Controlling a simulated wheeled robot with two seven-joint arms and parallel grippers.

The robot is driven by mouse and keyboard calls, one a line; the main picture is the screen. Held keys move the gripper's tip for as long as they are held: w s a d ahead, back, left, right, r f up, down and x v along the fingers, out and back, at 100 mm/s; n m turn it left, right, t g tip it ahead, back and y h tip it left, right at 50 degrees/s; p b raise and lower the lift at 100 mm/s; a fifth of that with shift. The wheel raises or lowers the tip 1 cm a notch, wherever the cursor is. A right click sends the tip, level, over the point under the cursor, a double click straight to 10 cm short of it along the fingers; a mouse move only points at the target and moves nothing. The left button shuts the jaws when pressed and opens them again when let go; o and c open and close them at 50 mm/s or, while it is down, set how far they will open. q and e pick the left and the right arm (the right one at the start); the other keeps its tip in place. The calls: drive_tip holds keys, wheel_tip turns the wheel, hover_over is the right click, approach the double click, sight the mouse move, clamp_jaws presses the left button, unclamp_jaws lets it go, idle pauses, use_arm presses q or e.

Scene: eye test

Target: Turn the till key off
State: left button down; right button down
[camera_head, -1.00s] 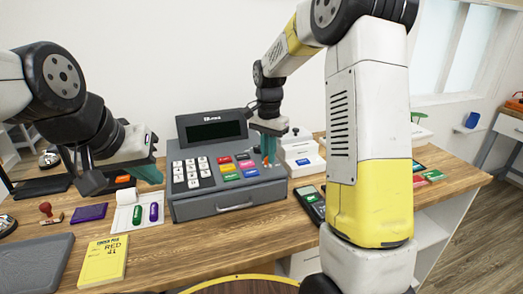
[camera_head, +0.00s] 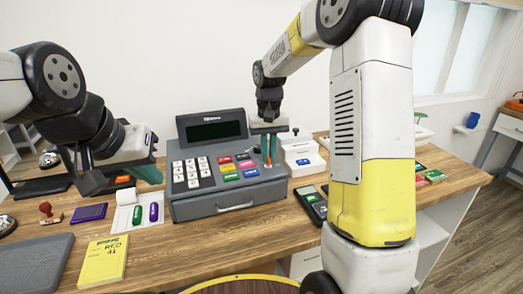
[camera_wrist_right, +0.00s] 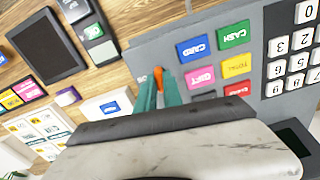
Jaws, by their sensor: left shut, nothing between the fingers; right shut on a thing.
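The grey till (camera_head: 195,208) stands on the wooden counter, with a dark display, white number keys and coloured keys. My right gripper (camera_head: 268,157) is over the right part of its top, fingers pointing down. Its teal fingers are shut on an orange till key (camera_wrist_right: 158,76), which shows as a thin strip between them in the right wrist view. The fingers hide most of the key and its lock, so I cannot read its position. My left gripper (camera_head: 150,174) is shut and empty, left of the till.
A white card device (camera_head: 303,165) stands close to the right of the till, and a dark handheld terminal (camera_head: 312,203) lies in front of it. A yellow pad (camera_head: 103,262), a purple pad (camera_head: 89,212) and a grey tray (camera_head: 35,263) lie at the left. The counter before the till is clear.

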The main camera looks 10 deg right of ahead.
drive_tip(key=shift+n, duration=0.4)
drive_tip(key=c, duration=1.5)
unclamp_jaws()
drive_tip(key=shift+r, duration=0.1)
wheel_tip(320, 180, up, 8)
drive_tip(key=shift+f, duration=0.25)
drive_tip(key=shift+r, duration=0.1)
